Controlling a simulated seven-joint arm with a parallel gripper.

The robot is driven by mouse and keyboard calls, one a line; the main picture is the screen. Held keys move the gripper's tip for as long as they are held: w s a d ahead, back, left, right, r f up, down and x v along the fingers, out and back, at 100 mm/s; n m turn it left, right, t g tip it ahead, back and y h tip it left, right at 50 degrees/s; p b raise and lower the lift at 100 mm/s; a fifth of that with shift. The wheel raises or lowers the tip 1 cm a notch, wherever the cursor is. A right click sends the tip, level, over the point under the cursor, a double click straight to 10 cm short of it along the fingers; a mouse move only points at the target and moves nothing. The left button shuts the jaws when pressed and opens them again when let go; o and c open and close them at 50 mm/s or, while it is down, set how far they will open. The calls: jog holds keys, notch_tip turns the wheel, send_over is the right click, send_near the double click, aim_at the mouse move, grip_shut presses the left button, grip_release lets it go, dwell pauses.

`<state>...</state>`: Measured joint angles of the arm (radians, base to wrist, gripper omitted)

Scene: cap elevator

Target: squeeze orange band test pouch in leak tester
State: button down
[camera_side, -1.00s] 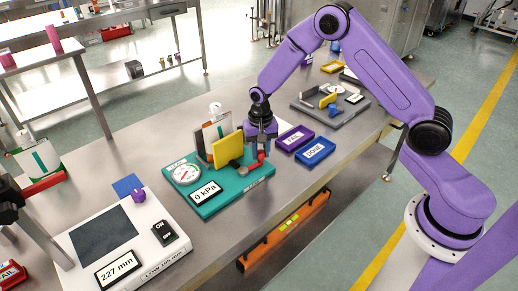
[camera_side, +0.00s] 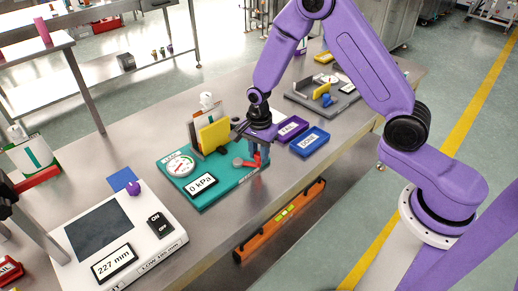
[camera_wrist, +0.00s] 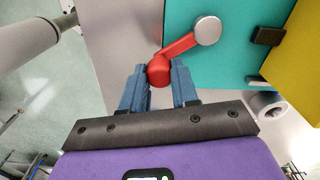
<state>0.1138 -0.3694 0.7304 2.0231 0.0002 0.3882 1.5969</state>
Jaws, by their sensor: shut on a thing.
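The teal leak tester (camera_side: 220,188) sits on the bench with a round gauge (camera_side: 180,165) and a display reading 0 kPa (camera_side: 201,185). A pouch (camera_side: 205,119) with a white top stands upright behind the tester's yellow plate (camera_side: 214,133); its lower part is hidden and I cannot make out its band. A red lever (camera_wrist: 178,46) runs from a grey hub (camera_wrist: 207,30) to a round red knob (camera_wrist: 159,70). My gripper (camera_wrist: 159,78) is shut on this knob, one blue finger on each side. In the side view my gripper (camera_side: 259,156) is low at the tester's right edge.
A purple tray (camera_side: 291,130) and a blue tray marked DONE (camera_side: 310,142) lie right of the tester. A white scale-like device (camera_side: 120,235) stands front left. A grey fixture (camera_side: 320,98) is farther back. The bench's front edge is close to my gripper.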

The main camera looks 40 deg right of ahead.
jog(key=shift+s+a+m, duration=0.15)
jog(key=shift+a+m, duration=0.1)
jog(key=shift+m, duration=0.35)
jog(key=c, duration=0.8)
grip_release()
jog(key=shift+c, duration=0.2)
notch_tip(320, 180, up, 18)
jog(key=shift+f, duration=0.25)
jog(key=shift+a, duration=0.1)
